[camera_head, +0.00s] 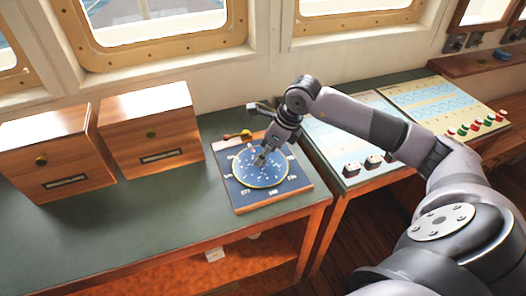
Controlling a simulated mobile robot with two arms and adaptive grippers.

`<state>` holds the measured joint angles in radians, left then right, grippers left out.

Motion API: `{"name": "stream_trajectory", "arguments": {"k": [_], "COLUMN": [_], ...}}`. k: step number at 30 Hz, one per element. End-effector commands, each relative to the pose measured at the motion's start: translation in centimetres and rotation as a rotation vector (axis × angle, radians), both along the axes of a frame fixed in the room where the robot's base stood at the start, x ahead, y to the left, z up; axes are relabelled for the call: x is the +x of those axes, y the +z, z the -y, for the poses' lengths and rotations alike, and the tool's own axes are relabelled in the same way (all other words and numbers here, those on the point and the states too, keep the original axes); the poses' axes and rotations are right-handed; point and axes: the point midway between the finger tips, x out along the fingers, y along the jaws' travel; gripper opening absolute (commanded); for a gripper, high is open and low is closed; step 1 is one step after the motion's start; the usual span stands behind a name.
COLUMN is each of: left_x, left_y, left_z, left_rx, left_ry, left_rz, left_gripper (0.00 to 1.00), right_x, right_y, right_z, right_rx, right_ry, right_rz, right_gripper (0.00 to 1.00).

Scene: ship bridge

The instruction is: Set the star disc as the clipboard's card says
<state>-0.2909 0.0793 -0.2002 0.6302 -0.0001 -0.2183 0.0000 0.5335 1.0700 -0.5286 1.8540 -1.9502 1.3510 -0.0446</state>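The star disc (245,179) is a dark blue round disc with small light dots and a pale gold rim. It lies on a square wooden board with a blue face (243,206) and small pale marks along its near edge. My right gripper (261,160) reaches in from the right and points down over the upper middle of the disc. Its fingertips are at or just above the disc; contact is unclear, and so is whether they are open or shut. The gripper hides part of the disc. I cannot make out a clipboard or its card. My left gripper is out of view.
Two wooden drawer boxes (151,130) (54,154) stand left on the green-topped desk (150,215).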

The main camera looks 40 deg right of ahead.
Motion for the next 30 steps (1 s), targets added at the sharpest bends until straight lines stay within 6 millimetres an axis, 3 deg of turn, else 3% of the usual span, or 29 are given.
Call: {"name": "stream_trajectory", "arguments": {"k": [6, 15, 30], "left_x": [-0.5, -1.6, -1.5], "left_y": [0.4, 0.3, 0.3], "left_z": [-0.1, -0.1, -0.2], "left_rx": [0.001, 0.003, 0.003], "left_ry": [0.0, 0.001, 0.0], "left_rz": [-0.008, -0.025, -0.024], "left_gripper": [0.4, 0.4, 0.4], "right_x": [0.6, 0.7, 0.7], "right_y": [-1.7, -1.9, -1.8], "right_z": [-0.4, -0.4, -0.4], "right_rx": [0.0, 0.0, 0.0], "right_ry": [-0.001, 0.0, -0.001], "right_rz": [0.0, 0.0, 0.0], "right_gripper": [0.47, 0.47, 0.14]}}
